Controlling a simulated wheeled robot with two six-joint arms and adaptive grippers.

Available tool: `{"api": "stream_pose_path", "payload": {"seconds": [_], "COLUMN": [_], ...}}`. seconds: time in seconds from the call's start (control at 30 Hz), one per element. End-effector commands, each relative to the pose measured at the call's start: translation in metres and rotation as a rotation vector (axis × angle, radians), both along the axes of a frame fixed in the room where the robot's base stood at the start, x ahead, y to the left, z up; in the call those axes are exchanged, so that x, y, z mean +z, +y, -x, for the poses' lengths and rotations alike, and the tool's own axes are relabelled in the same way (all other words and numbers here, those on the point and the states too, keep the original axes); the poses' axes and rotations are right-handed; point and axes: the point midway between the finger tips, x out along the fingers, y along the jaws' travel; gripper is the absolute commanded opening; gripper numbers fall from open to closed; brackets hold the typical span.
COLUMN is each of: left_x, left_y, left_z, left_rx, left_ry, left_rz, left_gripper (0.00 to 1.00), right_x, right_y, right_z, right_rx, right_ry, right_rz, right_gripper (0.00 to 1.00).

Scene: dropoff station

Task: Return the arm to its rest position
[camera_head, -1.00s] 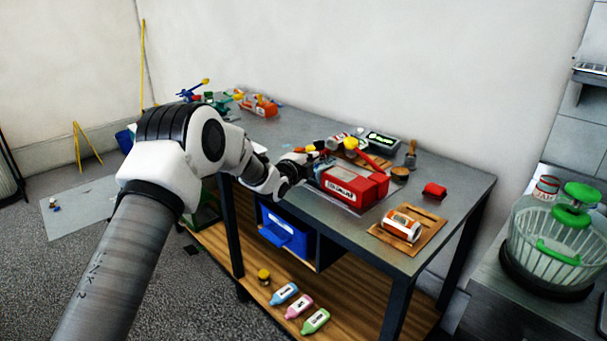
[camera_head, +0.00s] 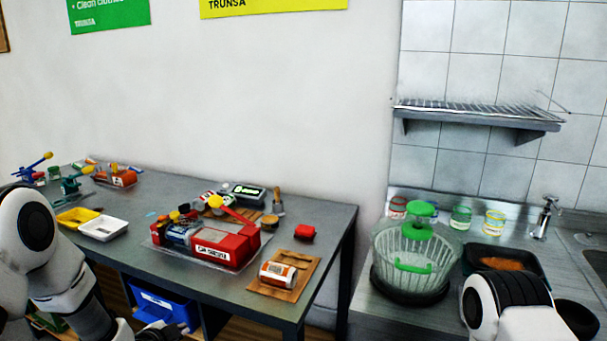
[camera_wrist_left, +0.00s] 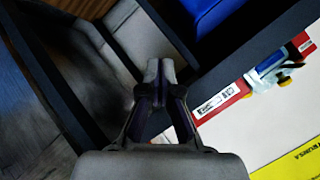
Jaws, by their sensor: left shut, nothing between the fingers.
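My left arm (camera_head: 35,235) comes in at the left edge and reaches down to the bottom of the head view. My left gripper (camera_head: 166,331) is low in front of the table, near the blue bin, and is partly cut off by the frame's bottom edge. In the left wrist view its two fingers (camera_wrist_left: 161,72) are together with nothing between them. A white joint of my right arm (camera_head: 508,305) shows at the lower right; its gripper is out of view.
A blue bin (camera_head: 160,307) sits below. At right, a counter (camera_head: 365,325) holds a salad spinner (camera_head: 412,262) and a dark tray (camera_head: 505,256).

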Motion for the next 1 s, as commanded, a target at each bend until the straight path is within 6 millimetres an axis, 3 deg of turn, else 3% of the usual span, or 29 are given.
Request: {"api": "stream_pose_path", "payload": {"seconds": [0.1, 0.17, 0.23, 0.3, 0.4, 0.5, 0.6, 1.0], "left_x": [-0.065, -0.094, -0.120, -0.138, -0.148, -0.149, -0.149, -0.150], "left_y": [-0.021, -0.029, -0.037, -0.042, -0.046, -0.047, -0.047, -0.047], "left_z": [0.078, 0.125, 0.183, 0.243, 0.315, 0.360, 0.377, 0.376], "left_rx": [0.144, 0.246, 0.383, 0.532, 0.733, 0.871, 0.930, 0.933], "left_ry": [0.254, 0.385, 0.537, 0.675, 0.824, 0.904, 0.933, 0.930], "left_rz": [0.168, 0.244, 0.317, 0.367, 0.402, 0.410, 0.411, 0.414], "left_gripper": [0.00, 0.00, 0.00, 0.00, 0.00, 0.00, 0.00, 0.00], "right_x": [0.013, 0.018, 0.024, 0.029, 0.034, 0.037, 0.037, 0.036], "right_y": [0.000, 0.000, 0.000, 0.000, 0.000, 0.000, 0.000, 0.000], "right_z": [0.000, 0.000, 0.000, 0.000, 0.000, 0.000, 0.000, 0.000], "right_rx": [0.000, 0.000, 0.000, 0.000, 0.000, 0.000, 0.000, 0.000], "right_ry": [0.000, 0.000, 0.000, 0.000, 0.000, 0.000, 0.000, 0.000], "right_rz": [0.000, 0.000, 0.000, 0.000, 0.000, 0.000, 0.000, 0.000], "right_gripper": [0.82, 0.82, 0.82, 0.82, 0.82, 0.82, 0.82, 0.82]}}
